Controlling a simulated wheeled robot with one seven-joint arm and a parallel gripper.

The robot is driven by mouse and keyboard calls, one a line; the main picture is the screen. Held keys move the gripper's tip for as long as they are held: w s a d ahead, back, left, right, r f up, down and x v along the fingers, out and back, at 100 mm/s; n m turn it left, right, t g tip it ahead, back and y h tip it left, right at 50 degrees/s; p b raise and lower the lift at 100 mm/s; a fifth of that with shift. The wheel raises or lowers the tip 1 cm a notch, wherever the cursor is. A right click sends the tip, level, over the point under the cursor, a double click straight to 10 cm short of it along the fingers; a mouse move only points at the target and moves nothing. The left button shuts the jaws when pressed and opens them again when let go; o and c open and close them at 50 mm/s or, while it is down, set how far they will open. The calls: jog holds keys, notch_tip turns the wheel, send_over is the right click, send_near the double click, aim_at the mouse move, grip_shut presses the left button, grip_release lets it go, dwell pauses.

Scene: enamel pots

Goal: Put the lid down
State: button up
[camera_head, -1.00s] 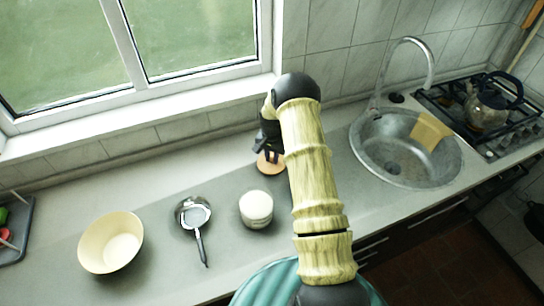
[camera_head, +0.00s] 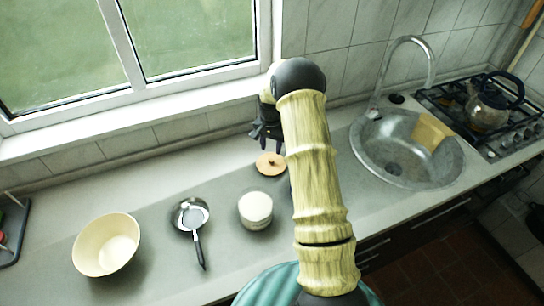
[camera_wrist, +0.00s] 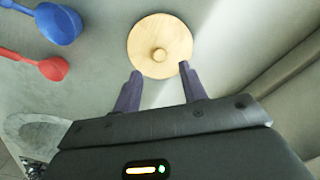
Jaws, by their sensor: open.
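The lid is a round pale wooden disc with a small knob (camera_wrist: 160,46). It lies on the grey counter in the wrist view, and also shows in the head view (camera_head: 271,164). My gripper (camera_wrist: 160,68) is open, its two dark fingers spread, with the near edge of the lid close to the fingertips. In the head view my gripper (camera_head: 265,138) is just above and behind the lid, apart from it. The knob is not between the fingers. A white lidless-looking pot (camera_head: 256,211) stands in front of the lid.
A cream bowl (camera_head: 107,245) and a small dark-handled pan (camera_head: 192,217) stand to the left. The sink (camera_head: 405,150) and a stove with a kettle (camera_head: 490,105) are to the right. Blue (camera_wrist: 58,23) and red (camera_wrist: 52,68) utensils show in the wrist view.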

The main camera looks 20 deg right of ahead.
aim_at(270, 161)
notch_tip(270, 161, up, 6)
jog(key=shift+f+b, duration=0.15)
jog(key=shift+b, duration=0.4)
jog(key=s+a+r+n+t, duration=0.1)
jog(key=s+a+r+n, duration=0.2)
jog(key=s, duration=0.6)
jog(key=s+a+r+n, duration=0.2)
jog(key=s+a, duration=0.3)
jog(key=s, duration=0.4)
jog(key=s+a+r+n+t, duration=0.1)
jog(key=s+a+r+n, duration=0.2)
jog(key=s, duration=0.7)
jog(key=shift+a+r+n+t, duration=0.3)
jog(key=shift+a+n, duration=0.2)
jog(key=shift+a, duration=0.3)
jog(key=shift+w, duration=0.1)
jog(key=shift+d, duration=0.15)
